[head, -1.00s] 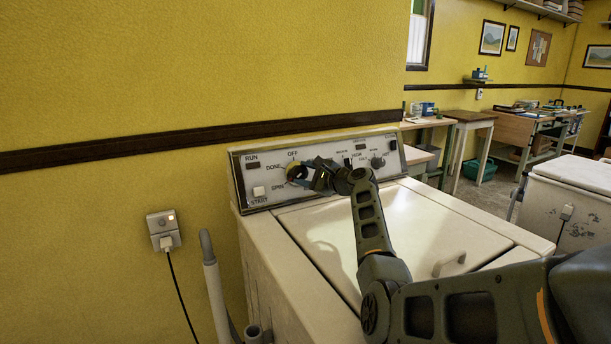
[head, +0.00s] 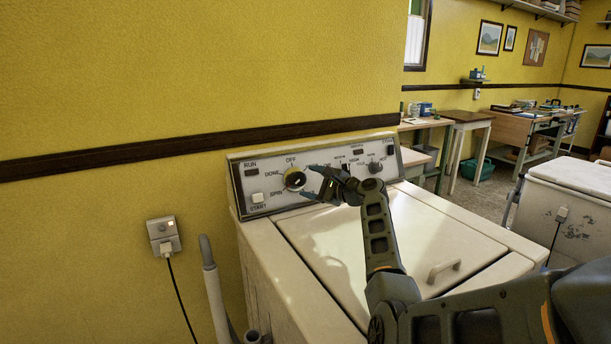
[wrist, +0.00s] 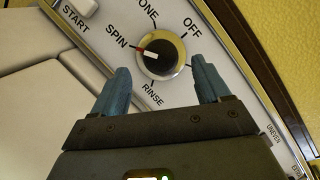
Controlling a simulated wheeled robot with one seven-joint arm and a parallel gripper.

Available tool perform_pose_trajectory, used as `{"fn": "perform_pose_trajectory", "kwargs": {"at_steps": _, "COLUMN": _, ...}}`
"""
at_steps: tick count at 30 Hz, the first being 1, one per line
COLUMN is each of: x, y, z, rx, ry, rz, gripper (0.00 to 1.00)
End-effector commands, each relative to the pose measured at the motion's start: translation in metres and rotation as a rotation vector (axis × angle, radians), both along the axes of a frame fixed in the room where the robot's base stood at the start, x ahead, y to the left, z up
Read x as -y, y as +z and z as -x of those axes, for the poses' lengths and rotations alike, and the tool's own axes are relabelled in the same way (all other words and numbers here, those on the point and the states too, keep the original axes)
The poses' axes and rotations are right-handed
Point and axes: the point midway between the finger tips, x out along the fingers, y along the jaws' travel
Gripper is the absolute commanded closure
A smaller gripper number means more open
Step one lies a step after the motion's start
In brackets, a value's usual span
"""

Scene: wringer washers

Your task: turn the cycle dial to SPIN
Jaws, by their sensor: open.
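The cycle dial (head: 294,180) is a black knob with a pale metal skirt on the washer's control panel (head: 326,175). In the wrist view, the dial (wrist: 160,54) shows a white pointer bar with red at its outer end, aimed at the tick beside the SPIN label (wrist: 116,36). My gripper (head: 309,181) is open and empty in front of the dial, slightly to its right in the head view. In the wrist view, the blue fingertips of my gripper (wrist: 160,72) are spread on either side of the dial, with a visible gap from the knob.
The START button (head: 257,197) is left of the dial, below a RUN window (head: 251,173). The washer's closed lid (head: 345,235) lies below my arm. A wall outlet (head: 164,236) and an upright grey hose (head: 212,285) are to the left. Another white appliance (head: 575,195) stands right.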

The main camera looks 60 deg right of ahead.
Motion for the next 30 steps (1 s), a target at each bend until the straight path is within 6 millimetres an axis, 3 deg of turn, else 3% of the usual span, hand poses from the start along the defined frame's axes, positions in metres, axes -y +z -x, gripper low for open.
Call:
{"fn": "perform_pose_trajectory", "kwargs": {"at_steps": 3, "x": -0.004, "y": 0.006, "z": 0.018, "rx": -0.003, "ry": -0.002, "rz": 0.000, "gripper": 0.24}}
{"fn": "perform_pose_trajectory", "kwargs": {"at_steps": 9, "x": -0.008, "y": 0.007, "z": 0.035, "rx": -0.001, "ry": -0.001, "rz": 0.000, "gripper": 0.24}}
{"fn": "perform_pose_trajectory", "kwargs": {"at_steps": 30, "x": -0.009, "y": 0.005, "z": 0.038, "rx": 0.000, "ry": 0.000, "rz": 0.000, "gripper": 0.24}}
